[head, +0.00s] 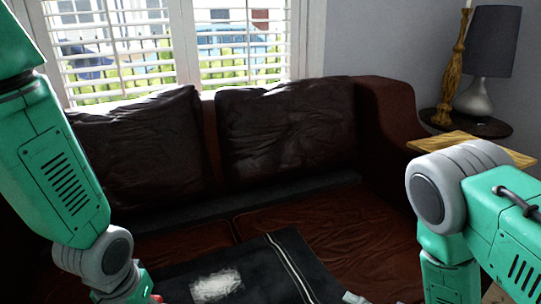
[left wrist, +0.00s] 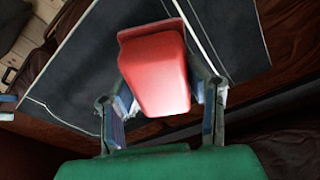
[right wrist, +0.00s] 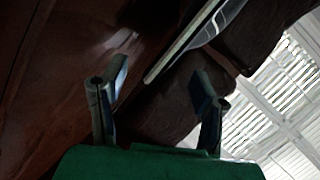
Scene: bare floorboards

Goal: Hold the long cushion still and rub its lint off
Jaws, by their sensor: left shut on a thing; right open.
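The long cushion (head: 275,262) is dark with a pale piping line and lies on the sofa seat at the bottom of the head view. A white lint patch (head: 215,284) is on its top. The cushion also fills much of the left wrist view (left wrist: 85,65). My left gripper (left wrist: 163,100) is shut on a red block-like tool (left wrist: 155,70) above the cushion; some white lint shows beside the fingers. Whether the tool touches the cushion I cannot tell. My right gripper (right wrist: 160,85) is open with nothing between its fingers; in the head view its fingertips are not clear.
A brown leather sofa (head: 385,110) with two back cushions (head: 285,125) stands before a shuttered window (head: 175,45). At the right are a wooden tabletop (head: 465,145) and a round side table with a lamp (head: 492,45) and a wooden candlestick (head: 453,75).

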